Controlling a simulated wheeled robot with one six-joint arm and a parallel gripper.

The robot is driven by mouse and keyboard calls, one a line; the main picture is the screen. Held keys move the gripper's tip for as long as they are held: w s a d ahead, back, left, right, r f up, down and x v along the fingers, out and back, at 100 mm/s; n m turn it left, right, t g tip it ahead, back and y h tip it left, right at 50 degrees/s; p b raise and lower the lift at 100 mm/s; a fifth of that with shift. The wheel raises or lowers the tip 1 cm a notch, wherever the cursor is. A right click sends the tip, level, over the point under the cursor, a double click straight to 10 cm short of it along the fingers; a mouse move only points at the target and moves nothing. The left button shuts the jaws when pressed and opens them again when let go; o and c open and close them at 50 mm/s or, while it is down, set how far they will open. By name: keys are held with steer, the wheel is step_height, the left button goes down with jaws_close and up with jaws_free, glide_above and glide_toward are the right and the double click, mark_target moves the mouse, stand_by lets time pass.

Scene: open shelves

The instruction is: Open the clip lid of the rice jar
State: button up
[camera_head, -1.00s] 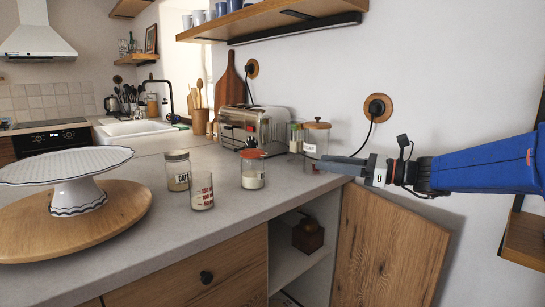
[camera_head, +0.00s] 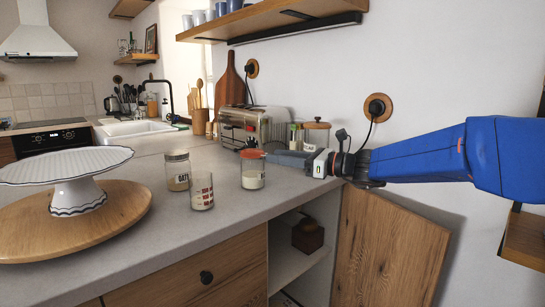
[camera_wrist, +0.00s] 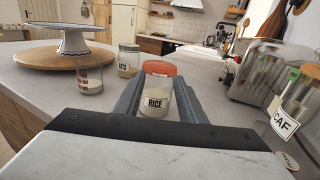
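The rice jar (camera_head: 253,172) is a clear glass jar with an orange-red lid and pale contents, upright on the grey counter. Its RICE label faces me in the wrist view (camera_wrist: 155,103). My gripper (camera_head: 274,158) is level, just right of the jar at about lid height. In the wrist view its two grey fingers (camera_wrist: 157,85) are spread, one on each side of the jar, and nothing is pinched. The lid looks seated on the jar. I cannot make out a clip, nor tell whether the fingertips reach past the glass.
A measuring glass (camera_head: 202,191) and an oats jar (camera_head: 177,170) stand left of the rice jar. A coffee jar (camera_head: 316,134) and a toaster (camera_head: 243,124) are behind. A white cake stand (camera_head: 76,196) sits on a round board at left. A cabinet door (camera_head: 388,250) hangs open below.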

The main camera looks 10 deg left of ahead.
mark_target(254, 152)
steer(key=shift+x, duration=1.35)
jaws_close()
steer(key=shift+r, duration=0.1)
